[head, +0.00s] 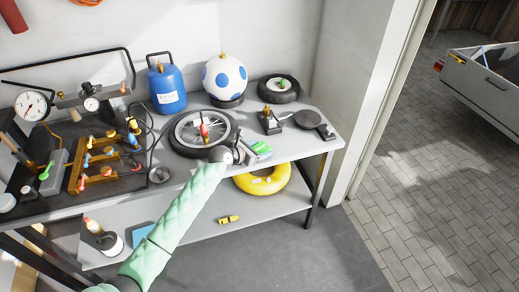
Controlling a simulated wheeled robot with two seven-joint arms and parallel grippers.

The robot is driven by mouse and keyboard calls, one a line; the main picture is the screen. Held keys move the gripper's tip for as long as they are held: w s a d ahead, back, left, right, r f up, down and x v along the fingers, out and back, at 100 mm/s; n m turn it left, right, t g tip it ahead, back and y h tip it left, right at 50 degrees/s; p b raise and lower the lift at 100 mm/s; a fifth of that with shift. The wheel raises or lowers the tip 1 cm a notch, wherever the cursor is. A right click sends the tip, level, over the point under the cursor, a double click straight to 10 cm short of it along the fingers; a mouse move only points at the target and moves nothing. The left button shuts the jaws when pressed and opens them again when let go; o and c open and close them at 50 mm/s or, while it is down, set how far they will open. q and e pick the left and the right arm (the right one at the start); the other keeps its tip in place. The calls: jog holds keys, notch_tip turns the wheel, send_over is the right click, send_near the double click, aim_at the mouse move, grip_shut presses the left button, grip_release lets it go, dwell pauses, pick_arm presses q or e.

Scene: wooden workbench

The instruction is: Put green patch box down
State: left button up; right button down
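The green patch box (263,149) is at the front edge of the upper bench shelf, just right of the wheel. My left arm reaches up from the bottom in a pale green sleeve. My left gripper (247,152) is at the box's left side, with its fingertips at or against it. The fingers are small and partly hidden by my wrist, so I cannot tell whether they are closed on the box. I also cannot tell whether the box rests on the shelf. My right gripper is not in view.
A spoked wheel with a tyre (203,133) lies left of the box. A black-and-metal tool (272,121) and a dark round pan-like item (308,119) stand behind and to the right. A blue gas bottle (166,88) is farther back. A yellow ring (263,180) lies on the lower shelf.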

pick_arm(q)
jog(key=shift+o, duration=0.9)
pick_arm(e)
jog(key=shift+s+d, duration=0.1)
pick_arm(q)
jog(key=shift+r, duration=0.2)
jog(key=shift+s+a, duration=0.15)
jog(key=shift+a, duration=0.1)
jog(key=b+v, duration=0.3)
jog(key=v, duration=0.7)
jog(key=shift+s+a, duration=0.2)
jog(key=shift+s, duration=0.05)
jog(key=shift+s+a+r, duration=0.25)
jog(key=shift+a, duration=0.05)
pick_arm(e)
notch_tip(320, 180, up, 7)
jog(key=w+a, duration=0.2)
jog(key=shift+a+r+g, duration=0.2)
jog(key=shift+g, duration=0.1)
